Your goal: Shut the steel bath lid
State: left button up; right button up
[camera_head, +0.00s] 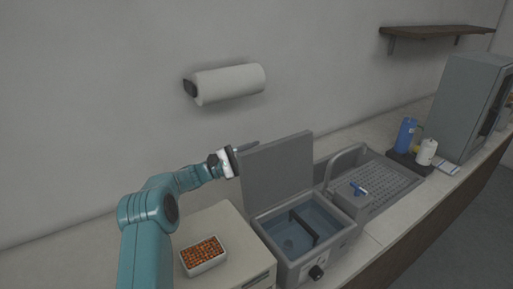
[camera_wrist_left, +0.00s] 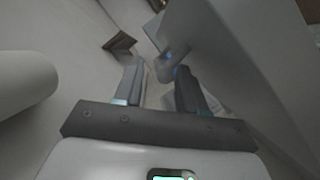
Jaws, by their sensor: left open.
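The steel bath (camera_head: 301,230) stands on the counter, holding bluish water and a dark divider bar. Its flat grey lid (camera_head: 279,170) stands raised, nearly upright, at the bath's back edge. My left gripper (camera_head: 249,150) is at the lid's upper left corner, close to the wall side, with its far finger partly hidden by the lid. In the left wrist view the open, empty fingers (camera_wrist_left: 160,88) point along the lid, a large grey surface (camera_wrist_left: 235,55) at the right. I cannot tell whether they touch it. My right gripper is in neither view.
A white tray of orange pieces (camera_head: 203,255) sits on a pale box left of the bath. A sink with a tap (camera_head: 345,158) lies to the right. A paper roll (camera_head: 229,84) hangs on the wall, also at left in the wrist view (camera_wrist_left: 22,80).

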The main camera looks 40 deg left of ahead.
aim_at(264, 160)
pick_arm(q)
jog(key=shift+w+d+r, duration=0.15)
jog(key=shift+w+d, duration=0.25)
jog(key=shift+w, duration=0.1)
jog(key=shift+c, duration=0.3)
grip_shut()
jog(key=d+m+b, duration=0.1)
jog(key=d+b, duration=0.1)
jog(key=b, duration=0.1)
jog(key=s+d+r+m+g+b, duration=0.1)
jog(key=d+m+b, duration=0.1)
jog(key=b, duration=0.1)
jog(key=s+d+r+m+b, duration=0.1)
jog(key=d+b, duration=0.1)
jog(key=b, duration=0.1)
jog(key=shift+d+g+h, duration=0.3)
jog(key=shift+d, duration=0.1)
jog(key=shift+s+d+r+m+b, duration=0.1)
jog(key=shift+d+m+b, duration=0.15)
jog(key=shift+m+b, duration=0.2)
jog(key=shift+d+r, duration=0.2)
jog(key=shift+r, duration=0.1)
